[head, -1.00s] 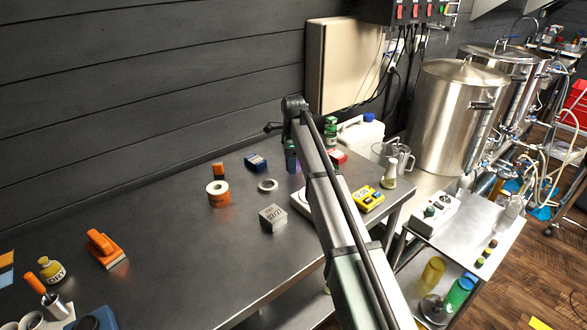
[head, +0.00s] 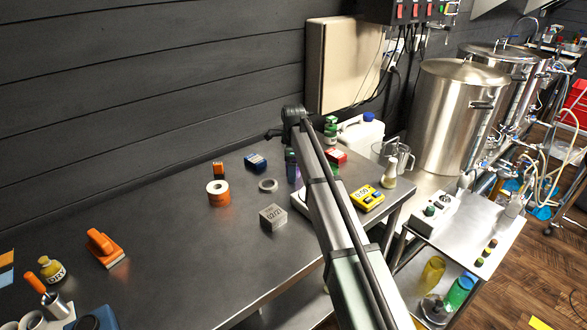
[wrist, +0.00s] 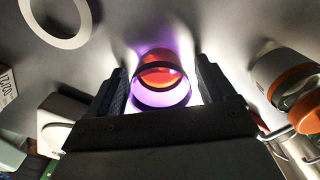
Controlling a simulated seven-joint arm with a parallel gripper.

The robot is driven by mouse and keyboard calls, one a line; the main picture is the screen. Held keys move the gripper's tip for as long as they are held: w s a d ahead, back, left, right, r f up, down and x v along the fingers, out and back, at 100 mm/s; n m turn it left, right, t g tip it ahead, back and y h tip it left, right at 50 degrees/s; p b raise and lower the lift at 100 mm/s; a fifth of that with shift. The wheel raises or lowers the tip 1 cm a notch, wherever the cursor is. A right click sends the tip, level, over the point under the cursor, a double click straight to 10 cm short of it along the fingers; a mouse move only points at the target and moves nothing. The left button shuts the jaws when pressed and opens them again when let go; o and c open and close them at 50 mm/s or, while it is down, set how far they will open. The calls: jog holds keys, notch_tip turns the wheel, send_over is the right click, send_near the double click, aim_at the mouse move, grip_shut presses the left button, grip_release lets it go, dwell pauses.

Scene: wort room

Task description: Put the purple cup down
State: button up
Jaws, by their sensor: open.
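The purple cup (wrist: 160,92) shows in the wrist view as a see-through purple round shape with orange-red inside. It is between the two fingers of my gripper (wrist: 162,88). The fingers are apart, with a narrow bright gap on each side of the cup. Purple light falls on the grey surface around it; its base is hard to make out. In the head view only a sliver of purple (head: 291,173) shows beside my arm, which hides most of the cup and my gripper.
A yellow device (head: 367,197) and a flask (head: 390,173) are to the right. The table's middle left is clear.

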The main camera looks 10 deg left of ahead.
notch_tip(320, 180, up, 12)
jog(key=shift+r, duration=0.15)
dwell(0.6)
